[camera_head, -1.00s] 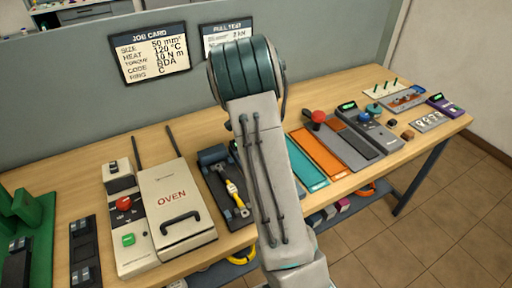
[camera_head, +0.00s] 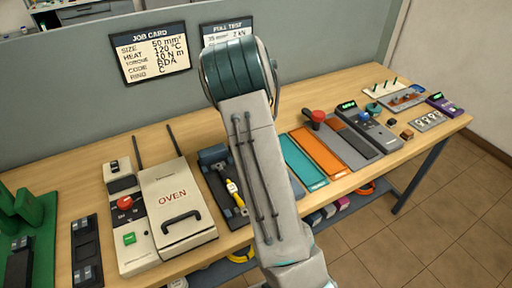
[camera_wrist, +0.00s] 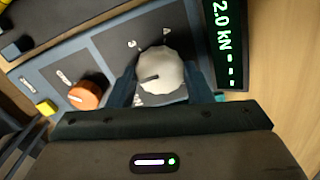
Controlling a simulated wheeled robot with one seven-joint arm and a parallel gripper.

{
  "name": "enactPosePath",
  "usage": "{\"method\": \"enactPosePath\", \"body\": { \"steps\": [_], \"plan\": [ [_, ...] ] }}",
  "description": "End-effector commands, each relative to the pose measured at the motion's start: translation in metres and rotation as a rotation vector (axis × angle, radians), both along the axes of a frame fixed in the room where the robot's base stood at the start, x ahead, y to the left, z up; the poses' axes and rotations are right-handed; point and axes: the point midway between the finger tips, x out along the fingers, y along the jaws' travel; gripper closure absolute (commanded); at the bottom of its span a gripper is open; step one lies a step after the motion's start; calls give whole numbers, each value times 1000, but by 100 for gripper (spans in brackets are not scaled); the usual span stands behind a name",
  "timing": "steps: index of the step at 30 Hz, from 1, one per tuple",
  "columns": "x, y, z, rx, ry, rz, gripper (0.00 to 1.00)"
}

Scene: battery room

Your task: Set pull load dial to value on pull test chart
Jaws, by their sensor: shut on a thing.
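The pull load dial is a white knurled knob (camera_wrist: 160,70) with a dark pointer mark, on a grey panel in the wrist view. My gripper (camera_wrist: 160,84) is shut on it, one finger at each side. Beside it a tilted display (camera_wrist: 224,30) reads 2.0 kN in green, with dashes after it. In the head view the pull test chart (camera_head: 212,33) hangs on the partition. My arm covers most of it; only a first row with 35 mm² and a kN figure shows, too small to read surely. The dial and gripper are hidden behind my arm there.
An orange knob (camera_wrist: 88,95) and a yellow button (camera_wrist: 46,107) sit left of the dial. In the head view the job card (camera_head: 152,52) reads 50 mm². The oven (camera_head: 172,215) and a tool tray stand left of my arm; coloured trays and a red-knobbed device lie right.

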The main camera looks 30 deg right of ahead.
Motion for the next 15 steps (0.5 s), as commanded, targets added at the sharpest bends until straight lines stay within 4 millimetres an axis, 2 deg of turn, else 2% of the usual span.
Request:
{"method": "enactPosePath", "body": {
  "steps": [2,3,5,6,15],
  "plan": [
    [1,-1,2,-3,-5,0,77],
    [1,-1,2,-3,-5,0,52],
    [1,-1,2,-3,-5,0,35],
    [1,-1,2,-3,-4,0,33],
    [1,0,3,-2,-3,2,33]
  ]
}}
